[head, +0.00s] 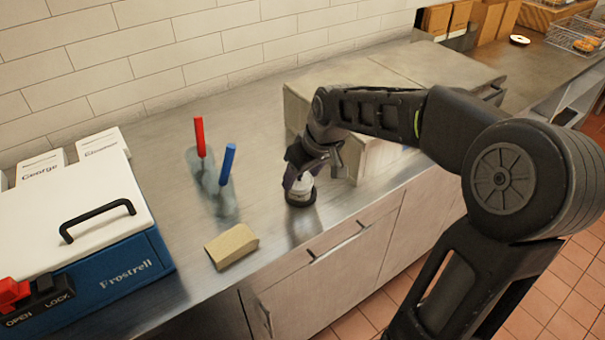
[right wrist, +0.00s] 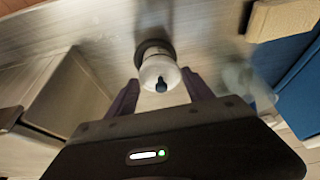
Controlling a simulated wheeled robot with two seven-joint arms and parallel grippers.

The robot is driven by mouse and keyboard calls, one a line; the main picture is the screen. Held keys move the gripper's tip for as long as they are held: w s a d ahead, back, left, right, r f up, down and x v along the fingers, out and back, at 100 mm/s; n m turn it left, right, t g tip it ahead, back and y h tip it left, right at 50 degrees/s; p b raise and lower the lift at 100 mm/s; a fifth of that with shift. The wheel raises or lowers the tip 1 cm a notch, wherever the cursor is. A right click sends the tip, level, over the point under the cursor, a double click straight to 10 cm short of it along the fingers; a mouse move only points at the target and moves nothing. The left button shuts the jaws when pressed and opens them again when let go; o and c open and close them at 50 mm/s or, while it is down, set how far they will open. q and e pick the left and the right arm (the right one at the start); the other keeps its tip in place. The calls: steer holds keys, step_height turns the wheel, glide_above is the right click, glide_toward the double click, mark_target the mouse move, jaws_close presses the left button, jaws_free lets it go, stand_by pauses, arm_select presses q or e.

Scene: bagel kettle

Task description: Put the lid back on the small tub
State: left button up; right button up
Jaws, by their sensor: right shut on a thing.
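The small tub (head: 300,198) stands on the steel counter near its front edge. Its dark round base also shows in the right wrist view (right wrist: 151,46). A white round lid (right wrist: 158,72) with a dark blue knob is at the tub's top in the right wrist view. My right gripper (head: 300,178) points down there, its two fingers on either side of the white lid and shut on it. I cannot tell whether the lid is fully seated on the tub, as the fingers partly hide the join. My left gripper is not in view.
A tan block (head: 231,246) lies left of the tub. Red (head: 200,137) and blue (head: 227,163) handles stand behind it in clear containers. A blue cooler (head: 125,276) with a white lid is at far left. A large grey box (head: 375,80) stands behind my right arm.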

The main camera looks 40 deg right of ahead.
steer(key=o, duration=1.4)
steer(key=shift+o, duration=0.3)
steer(key=shift+o, duration=1.2)
steer(key=shift+r+p, duration=2.5)
steer(key=shift+r, duration=1.05)
steer(key=shift+c, duration=0.2)
jaws_close()
